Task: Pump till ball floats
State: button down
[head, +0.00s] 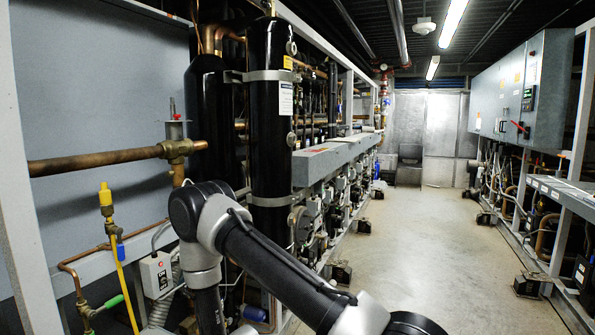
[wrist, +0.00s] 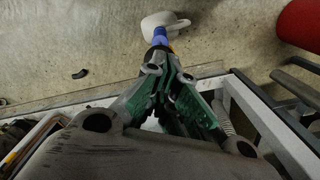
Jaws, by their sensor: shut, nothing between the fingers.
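A clear sight-glass fitting with a thin red-topped stem (head: 175,120) stands upright on a brass valve body (head: 177,149) at the left in the head view. I cannot make out a ball in it. No part is plainly a pump handle. My gripper (wrist: 160,68) shows in the wrist view with its green-padded fingers drawn together, holding nothing. A blue part (wrist: 160,36) appears just beyond the fingertips, with a white rounded object (wrist: 164,23) behind it near the floor. I cannot tell whether the fingers touch the blue part. My gripper is out of the head view.
A yellow hose with a yellow valve (head: 105,198) and blue collar hangs at the left. Tall black cylinders (head: 271,120) and piping line the rack. A grey conduit box (head: 152,272) sits low. A red rounded object (wrist: 300,22) is at the wrist view's upper right. The aisle floor (head: 430,240) is clear.

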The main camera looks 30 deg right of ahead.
jog(key=shift+f, duration=0.15)
jog(key=shift+f, duration=4.95)
notch_tip(320, 180, up, 10)
jog(key=shift+r, duration=0.15)
